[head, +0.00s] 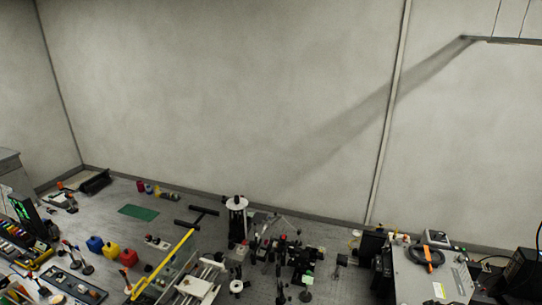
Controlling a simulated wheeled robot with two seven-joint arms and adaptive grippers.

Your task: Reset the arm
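Neither of my arms nor grippers can be made out in the head view. The view looks over a crowded grey bench (100,215) along the foot of a pale wall. No single thing on it can be told as the task's own object.
Black optical mounts (300,255) and a white round-topped stand (237,204) crowd the middle. A long yellow bar (165,260) slants at front. A grey instrument box (425,278) stands right. Blue (94,244), yellow (111,250) and red (129,257) containers stand left, near a green mat (138,212).

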